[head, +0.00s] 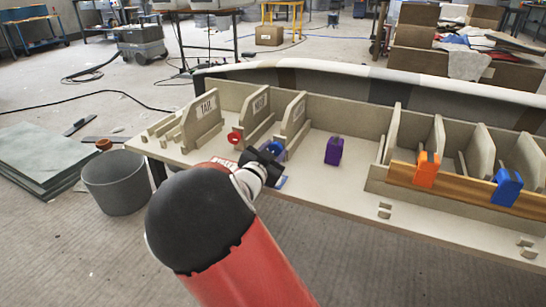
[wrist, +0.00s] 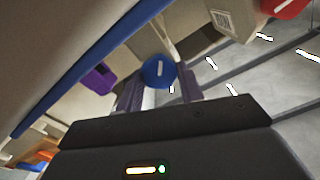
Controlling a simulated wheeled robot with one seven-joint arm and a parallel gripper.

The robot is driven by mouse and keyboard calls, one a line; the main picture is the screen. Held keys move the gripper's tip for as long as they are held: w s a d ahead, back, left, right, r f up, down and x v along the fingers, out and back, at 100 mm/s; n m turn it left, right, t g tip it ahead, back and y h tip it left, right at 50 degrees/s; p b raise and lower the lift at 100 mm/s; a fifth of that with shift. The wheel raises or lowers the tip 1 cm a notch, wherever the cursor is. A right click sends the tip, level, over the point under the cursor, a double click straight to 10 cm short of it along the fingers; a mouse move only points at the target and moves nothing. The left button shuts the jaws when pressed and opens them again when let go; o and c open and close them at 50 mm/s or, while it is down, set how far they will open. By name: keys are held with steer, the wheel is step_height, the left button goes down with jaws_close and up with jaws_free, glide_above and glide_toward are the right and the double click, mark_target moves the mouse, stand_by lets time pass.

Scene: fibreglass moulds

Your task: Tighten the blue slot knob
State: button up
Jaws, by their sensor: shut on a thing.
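The blue slot knob (wrist: 158,70) is a round disc with a short white slot mark on its face. It sits between the two fingertips of my gripper (wrist: 158,84) in the wrist view, and the fingers are shut on it. In the head view the blue knob (head: 276,148) shows partly behind my dark gripper (head: 268,157), at the front of the labelled panel on the right of its group. The slot mark runs close to upright in the wrist view, slightly tilted. The knob's mounting is hidden.
A red knob (head: 233,138) sits just left of my gripper. A purple block (head: 334,150) stands to the right on the bench. An orange clip (head: 427,169) and a blue clip (head: 507,186) sit on a wooden rail farther right. Upright labelled panels (head: 203,117) stand at left.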

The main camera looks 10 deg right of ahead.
steer(key=shift+f+m+b, duration=0.1)
steer(key=shift+m+b, duration=0.75)
steer(key=shift+m, duration=0.45)
steer(key=o, duration=1)
steer(key=shift+s, duration=0.1)
steer(key=p+v, duration=0.1)
steer(key=v, duration=0.6)
steer(key=shift+s+a, duration=0.25)
